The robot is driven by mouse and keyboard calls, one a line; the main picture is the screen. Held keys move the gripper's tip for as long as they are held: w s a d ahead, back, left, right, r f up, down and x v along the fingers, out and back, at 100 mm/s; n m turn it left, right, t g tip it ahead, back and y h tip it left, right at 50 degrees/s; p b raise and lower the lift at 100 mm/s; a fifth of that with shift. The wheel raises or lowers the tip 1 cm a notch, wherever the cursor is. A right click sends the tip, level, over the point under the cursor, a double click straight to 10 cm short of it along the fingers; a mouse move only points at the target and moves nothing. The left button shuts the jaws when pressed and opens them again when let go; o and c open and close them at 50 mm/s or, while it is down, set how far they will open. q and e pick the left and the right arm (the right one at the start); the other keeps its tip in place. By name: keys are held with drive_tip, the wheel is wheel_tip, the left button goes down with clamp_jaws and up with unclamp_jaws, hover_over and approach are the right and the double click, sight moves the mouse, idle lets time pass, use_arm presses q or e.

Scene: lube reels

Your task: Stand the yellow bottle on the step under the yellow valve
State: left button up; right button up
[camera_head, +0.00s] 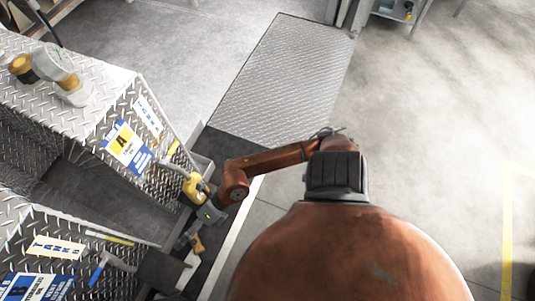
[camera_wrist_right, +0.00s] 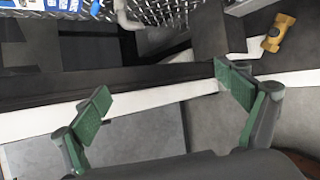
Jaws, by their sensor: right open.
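The yellow bottle (camera_head: 194,188) appears beside tank A's pipe (camera_head: 173,169) in the head view, small and partly covered. The yellow valve lever (camera_head: 173,147) is on the tank's side just above that pipe. My left gripper (camera_head: 207,212) is at the bottle, and its fingers are too small and hidden to tell if they grip it. What lies beneath the bottle is not clear. My right gripper (camera_wrist_right: 168,100) is open and empty in its wrist view, above the floor beside a white edge. It is hidden in the head view.
Tank B (camera_head: 50,245) has a blue lever (camera_head: 97,272). A white edge strip (camera_head: 238,225) borders the tanks. Open floor lies right.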

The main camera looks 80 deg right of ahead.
wheel_tip(320, 180, up, 7)
drive_tip(key=a+m+t+y, duration=0.2)
drive_tip(key=a+m+t, duration=0.1)
drive_tip(key=w+d+r+m+t+h, duration=0.25)
drive_tip(key=d+r+m+t, duration=0.25)
drive_tip(key=d+r+m, duration=0.25)
drive_tip(key=s+d+f+m+g+h, duration=0.1)
drive_tip(key=s+d+f+m+h, duration=0.15)
drive_tip(key=d+m+h, duration=0.2)
drive_tip(key=s+d+f+m+h, duration=0.1)
drive_tip(key=d+f+m+h, duration=0.2)
drive_tip(key=d+m, duration=0.25)
drive_tip(key=s+d+f+m+g+h, duration=0.1)
drive_tip(key=s+d+f+m+h, duration=0.15)
drive_tip(key=d+m, duration=0.3)
drive_tip(key=s+d+f+m+g+h, duration=0.1)
drive_tip(key=s+d+f+m+g, duration=0.2)
drive_tip(key=s+f+g, duration=0.5)
drive_tip(key=s+a+f+g+y, duration=0.1)
drive_tip(key=s+a+f, duration=0.2)
drive_tip(key=s, duration=0.3)
drive_tip(key=s+a+f+m+g+y, duration=0.1)
drive_tip(key=s+a+f+g+y, duration=0.1)
drive_tip(key=s+a+f, duration=0.2)
drive_tip(key=s+a+f+m+g+y, duration=0.1)
drive_tip(key=s+a+f, duration=0.3)
drive_tip(key=s, duration=0.6)
drive_tip(key=shift+s+f+g+y, duration=0.25)
drive_tip(key=shift+g+y, duration=0.1)
drive_tip(key=shift+g, duration=0.25)
